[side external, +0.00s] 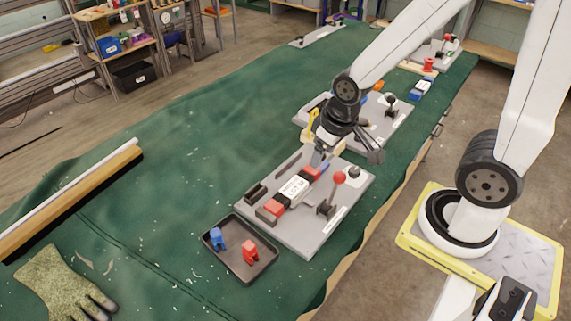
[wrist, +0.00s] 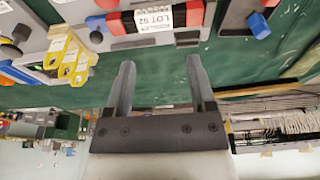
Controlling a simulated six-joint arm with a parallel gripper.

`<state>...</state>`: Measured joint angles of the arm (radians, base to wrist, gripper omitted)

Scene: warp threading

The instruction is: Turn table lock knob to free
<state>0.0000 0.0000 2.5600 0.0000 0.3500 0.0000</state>
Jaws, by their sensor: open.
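I cannot tell which of these is the table lock knob. A block with red ends and a white label (side external: 294,187) sits mid-plate; its LOT label (wrist: 155,18) also shows at the top of the wrist view. My gripper (side external: 318,157) is over the plate's far edge, pointing down. In the wrist view my gripper (wrist: 162,88) is open, with nothing between its fingers.
A second grey plate (side external: 385,125) with a black-ball lever (side external: 390,98) lies beyond. A dark tray (side external: 238,262) holds a blue and a red piece. Yellow tabs (wrist: 68,55) stand left of my fingers. A glove (side external: 60,283) lies at front left; the left cloth is mostly clear.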

